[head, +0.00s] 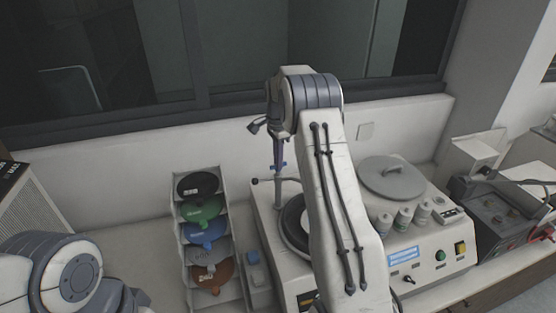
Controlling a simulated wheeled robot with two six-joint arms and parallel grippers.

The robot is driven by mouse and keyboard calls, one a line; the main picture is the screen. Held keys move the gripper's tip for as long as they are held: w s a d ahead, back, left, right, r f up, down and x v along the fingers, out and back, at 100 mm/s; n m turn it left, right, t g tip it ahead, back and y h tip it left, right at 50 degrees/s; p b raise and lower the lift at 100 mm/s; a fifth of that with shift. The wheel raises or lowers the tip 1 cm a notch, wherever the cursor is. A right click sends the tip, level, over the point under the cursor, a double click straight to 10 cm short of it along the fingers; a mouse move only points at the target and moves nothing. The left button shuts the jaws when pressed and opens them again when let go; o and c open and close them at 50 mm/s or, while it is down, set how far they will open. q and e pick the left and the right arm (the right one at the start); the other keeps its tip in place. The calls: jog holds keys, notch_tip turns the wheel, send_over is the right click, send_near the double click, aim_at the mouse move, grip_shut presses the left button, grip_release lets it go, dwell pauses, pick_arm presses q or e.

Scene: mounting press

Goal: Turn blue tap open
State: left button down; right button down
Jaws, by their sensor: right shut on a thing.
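The blue tap (284,167) is a small blue piece at the top of a thin upright metal pipe (279,191). The pipe stands at the back left of the white press machine (262,218). My right arm reaches in from the front, over the machine. My right gripper (278,160) points down and is shut on the blue tap. The small size and the arm's wrist make the exact grip and the tap's turn angle hard to see. My left arm shows at the lower left, but its gripper is out of view.
A rack (226,187) with black, green, blue, grey and brown discs stands left of the machine. A grey round lid (392,178), several small bottles and a control panel are to the right. A dark grey device (497,215) stands farther right. A window wall is behind.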

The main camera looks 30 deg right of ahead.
jog(key=n, duration=0.4)
jog(key=shift+r, duration=0.1)
jog(key=n, duration=0.8)
jog(key=shift+n, duration=0.3)
jog(key=shift+w+n, duration=0.1)
jog(key=shift+n, duration=1.7)
jog(key=c, duration=0.9)
grip_release()
